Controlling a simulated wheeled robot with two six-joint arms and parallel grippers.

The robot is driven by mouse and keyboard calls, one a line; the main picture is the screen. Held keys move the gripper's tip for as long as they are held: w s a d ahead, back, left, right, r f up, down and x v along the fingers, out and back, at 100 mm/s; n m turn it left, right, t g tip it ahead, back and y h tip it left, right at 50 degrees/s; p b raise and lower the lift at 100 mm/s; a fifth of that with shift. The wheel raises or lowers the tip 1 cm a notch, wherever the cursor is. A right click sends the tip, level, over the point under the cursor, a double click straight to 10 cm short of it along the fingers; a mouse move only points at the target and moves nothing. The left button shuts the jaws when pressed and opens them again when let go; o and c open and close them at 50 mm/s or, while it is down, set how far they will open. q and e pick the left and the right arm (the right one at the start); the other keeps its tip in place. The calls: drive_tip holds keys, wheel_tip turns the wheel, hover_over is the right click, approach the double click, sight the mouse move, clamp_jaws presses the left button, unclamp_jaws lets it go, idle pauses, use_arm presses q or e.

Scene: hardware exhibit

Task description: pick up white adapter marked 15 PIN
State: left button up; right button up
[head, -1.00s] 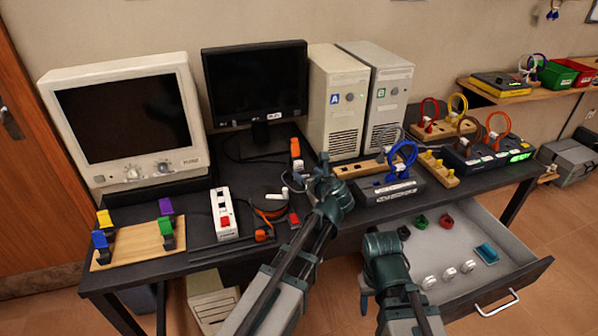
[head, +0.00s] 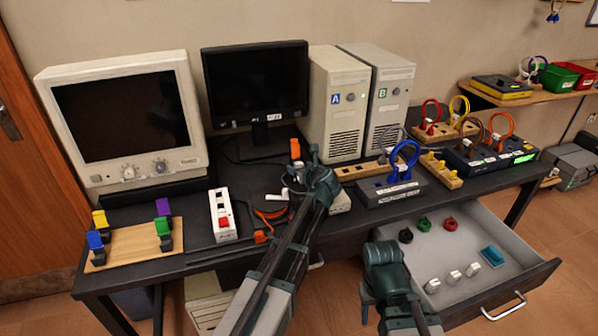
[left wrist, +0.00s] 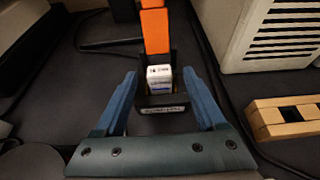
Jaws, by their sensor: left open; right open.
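A small white adapter (left wrist: 159,84) with dark lettering on its top stands in a black holder in the left wrist view; I cannot read the lettering with certainty. An upright orange piece (left wrist: 155,30) is directly behind it. The blue fingers of my left gripper (left wrist: 158,100) are open, one on each side of the adapter, with gaps between. In the head view my left gripper (head: 306,172) is over the desk in front of the dark monitor, and its arm hides the adapter. My right gripper (head: 376,282) is low, in front of the desk beside the drawer, and open.
Tower computers (head: 337,105) stand behind my left gripper. A wooden block (head: 360,171) and a blue-ring stand (head: 392,190) are to its right; a white power strip (head: 222,215) is to its left. The open drawer (head: 513,270) holds several small parts.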

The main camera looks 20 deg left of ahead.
use_arm(q)
clamp_jaws()
idle(0.3)
drive_tip(key=shift+r, duration=0.2)
wheel_tip(320, 180, up, 10)
drive_tip(key=p, duration=1)
